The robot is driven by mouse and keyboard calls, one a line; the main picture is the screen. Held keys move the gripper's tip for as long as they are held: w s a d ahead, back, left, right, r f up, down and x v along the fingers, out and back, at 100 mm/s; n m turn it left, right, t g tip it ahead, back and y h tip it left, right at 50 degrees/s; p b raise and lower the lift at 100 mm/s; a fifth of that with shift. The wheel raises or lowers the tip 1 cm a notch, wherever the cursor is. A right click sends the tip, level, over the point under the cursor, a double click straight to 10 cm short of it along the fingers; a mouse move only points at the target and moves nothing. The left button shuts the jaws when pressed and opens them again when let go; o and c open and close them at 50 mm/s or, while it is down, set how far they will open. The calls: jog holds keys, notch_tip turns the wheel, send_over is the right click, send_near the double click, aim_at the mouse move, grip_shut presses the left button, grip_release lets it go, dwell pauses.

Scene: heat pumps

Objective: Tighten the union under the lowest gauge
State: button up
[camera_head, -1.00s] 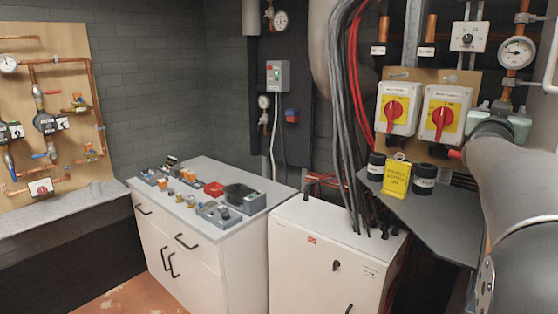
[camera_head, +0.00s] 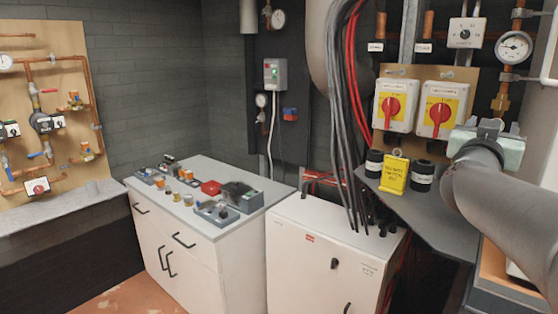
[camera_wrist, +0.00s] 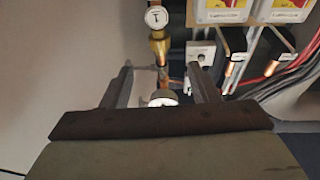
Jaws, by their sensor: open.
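My gripper (camera_head: 488,128) is open and empty at the right of the head view, below a round white gauge (camera_head: 513,47). A brass union (camera_head: 500,103) hangs under that gauge on a vertical copper pipe. In the wrist view, which looks upside down, my gripper's two fingers (camera_wrist: 160,68) stand apart with the pipe line between them in the picture. A brass union (camera_wrist: 158,45) and a gauge (camera_wrist: 156,17) show beyond the fingertips. Another gauge (camera_wrist: 163,100) is partly hidden by my gripper body. I cannot tell for sure which gauge is lowest.
Two red-knobbed isolators (camera_head: 413,107) are left of my gripper. Below them, a yellow box (camera_head: 395,174) and black cylinders sit on a grey shelf (camera_head: 425,205). A rotary switch (camera_head: 465,33) is left of the gauge. Grey and red cables (camera_head: 345,100) hang farther left.

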jog(key=v, duration=0.9)
jog(key=shift+a, duration=0.1)
jog(key=w+a+f+n+g+y, duration=0.15)
jog(key=a+f+n+y, duration=0.25)
jog(key=a+f+y, duration=0.4)
jog(key=w+a+f+n+y, duration=0.2)
jog(key=a+f+n+y, duration=0.25)
jog(key=a+f, duration=0.5)
jog(key=s+a+f+g+y, duration=0.3)
jog(key=s+f+g, duration=0.25)
jog(key=f, duration=0.55)
jog(key=s+f+g, duration=0.3)
jog(key=s+f, duration=0.1)
jog(key=s, duration=0.3)
jog(key=s+f+g+h, duration=0.1)
jog(key=s+f+g, duration=0.3)
jog(key=s, duration=0.3)
jog(key=shift+s+f, duration=0.25)
jog(key=shift+s, duration=0.15)
